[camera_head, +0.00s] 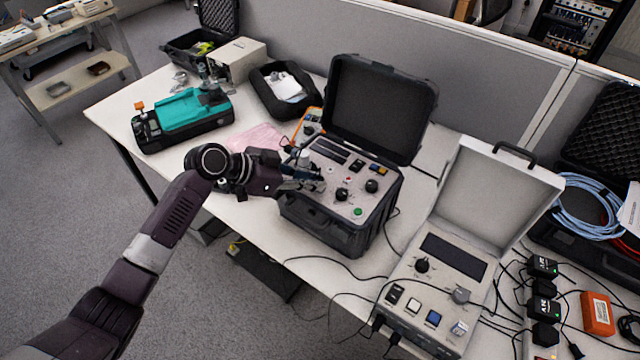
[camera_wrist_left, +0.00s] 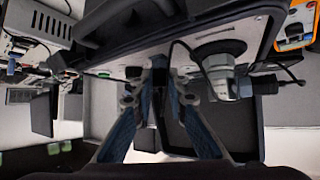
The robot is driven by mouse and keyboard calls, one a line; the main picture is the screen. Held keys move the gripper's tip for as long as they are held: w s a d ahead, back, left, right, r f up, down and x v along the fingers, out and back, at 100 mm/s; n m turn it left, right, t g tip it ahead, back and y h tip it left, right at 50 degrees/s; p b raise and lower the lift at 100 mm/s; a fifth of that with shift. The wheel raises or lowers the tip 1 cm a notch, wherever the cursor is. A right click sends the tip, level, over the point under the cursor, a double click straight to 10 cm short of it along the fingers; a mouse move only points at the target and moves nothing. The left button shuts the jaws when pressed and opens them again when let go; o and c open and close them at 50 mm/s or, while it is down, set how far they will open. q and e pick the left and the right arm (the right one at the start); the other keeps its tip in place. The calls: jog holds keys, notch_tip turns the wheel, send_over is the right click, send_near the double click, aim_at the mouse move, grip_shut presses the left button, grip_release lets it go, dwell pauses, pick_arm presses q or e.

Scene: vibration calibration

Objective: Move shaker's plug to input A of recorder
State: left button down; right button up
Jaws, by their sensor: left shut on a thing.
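My left gripper (camera_head: 314,182) reaches over the left front part of the panel of an instrument in a black case (camera_head: 336,222), its dark lid open. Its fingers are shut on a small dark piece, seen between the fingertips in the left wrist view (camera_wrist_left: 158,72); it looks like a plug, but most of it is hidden. A silver cylinder (camera_wrist_left: 218,68) with a dark cable stands beside the fingers. I cannot read which is shaker or recorder. My right gripper is not in view.
Dark cables run along the table's front edge and between black adapters (camera_head: 543,308) at the right. An orange box (camera_head: 597,314) lies there. A teal and black device (camera_head: 190,112), a black bin (camera_head: 283,88) and a pink cloth (camera_head: 256,139) stand on the left. The table's left front is clear.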

pick_arm(q)
jog(key=shift+r, duration=0.45)
dwell(0.5)
jog(key=shift+r+p, duration=1.3)
jog(key=shift+r, duration=0.4)
jog(key=shift+r, duration=0.1)
